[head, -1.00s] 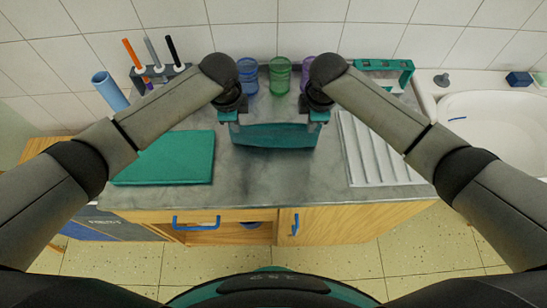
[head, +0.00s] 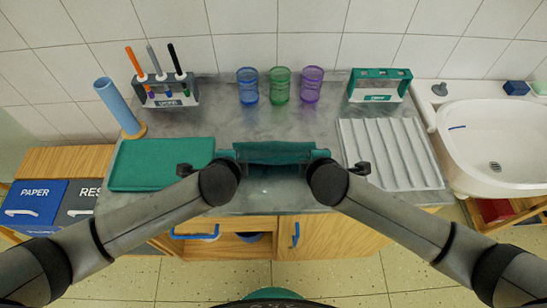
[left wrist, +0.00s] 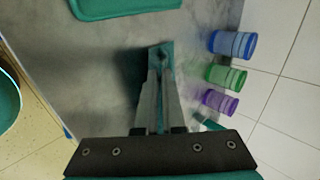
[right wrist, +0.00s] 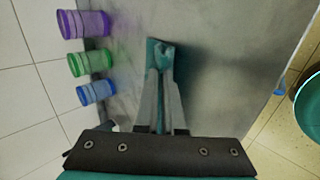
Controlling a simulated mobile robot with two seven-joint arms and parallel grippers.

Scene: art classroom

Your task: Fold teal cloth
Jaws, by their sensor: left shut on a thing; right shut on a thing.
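The teal cloth (head: 273,153) is stretched in a narrow band between my two grippers, over the middle of the grey counter. My left gripper (head: 228,156) is shut on its left end, and my right gripper (head: 320,156) is shut on its right end. A bit of cloth shows at the fingertips in the left wrist view (left wrist: 161,48) and in the right wrist view (right wrist: 160,48). The wrists partly cover the area in front of the cloth. I cannot tell whether its lower edge touches the counter.
A flat teal tray (head: 150,140) lies left of the cloth. A white ribbed rack (head: 390,150) lies right. Blue (head: 248,88), green (head: 280,88) and purple (head: 312,88) cups stand behind. Pen holder (head: 165,95), blue tube (head: 117,105) and teal-topped stand (head: 380,85) line the back.

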